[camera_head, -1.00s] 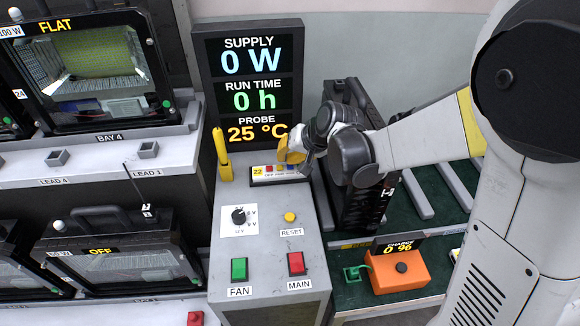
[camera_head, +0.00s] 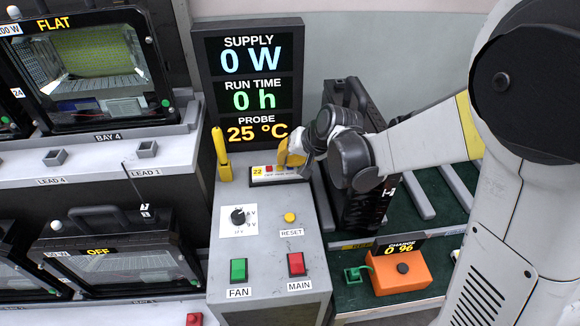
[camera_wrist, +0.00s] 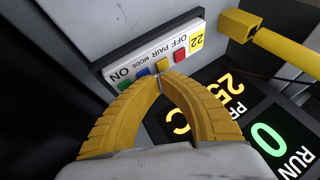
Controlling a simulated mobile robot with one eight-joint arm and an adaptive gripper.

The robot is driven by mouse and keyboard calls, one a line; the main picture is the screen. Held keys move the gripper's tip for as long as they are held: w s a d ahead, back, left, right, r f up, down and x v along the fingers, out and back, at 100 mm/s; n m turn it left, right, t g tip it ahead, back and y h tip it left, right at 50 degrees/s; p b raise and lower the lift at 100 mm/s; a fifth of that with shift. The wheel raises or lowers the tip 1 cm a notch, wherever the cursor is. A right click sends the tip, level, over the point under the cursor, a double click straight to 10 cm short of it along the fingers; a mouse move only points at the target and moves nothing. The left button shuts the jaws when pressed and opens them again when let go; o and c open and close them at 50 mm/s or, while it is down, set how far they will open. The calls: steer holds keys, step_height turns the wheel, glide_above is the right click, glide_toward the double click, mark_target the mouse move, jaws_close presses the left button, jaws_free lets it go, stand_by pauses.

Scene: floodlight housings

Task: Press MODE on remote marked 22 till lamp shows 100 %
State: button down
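The remote marked 22 (camera_head: 262,180) lies on the grey console below the display. In the wrist view the remote (camera_wrist: 198,42) shows red, yellow, blue and green buttons; their labels OFF, PAIR, MODE and ON appear upside down. The blue button (camera_wrist: 142,74) is by the MODE label. My gripper (camera_wrist: 160,76) has its yellow fingertips together, empty, at the yellow and blue buttons; I cannot tell whether they touch. In the head view my gripper (camera_head: 284,160) covers part of the remote.
The display panel (camera_head: 250,85) reads 0 W, 0 h and 25 °C. A yellow holder (camera_head: 223,160) stands left of the remote. A knob, RESET, FAN and MAIN buttons are on the console front. An orange charger (camera_head: 398,272) and a black housing (camera_head: 365,205) are right.

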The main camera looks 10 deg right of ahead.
stand_by(0.4)
steer(key=shift+r+p, duration=0.6)
steer(key=shift+r, duration=0.15)
step_height(320, 180, up, 5)
steer(key=p, duration=0.4)
stand_by(0.7)
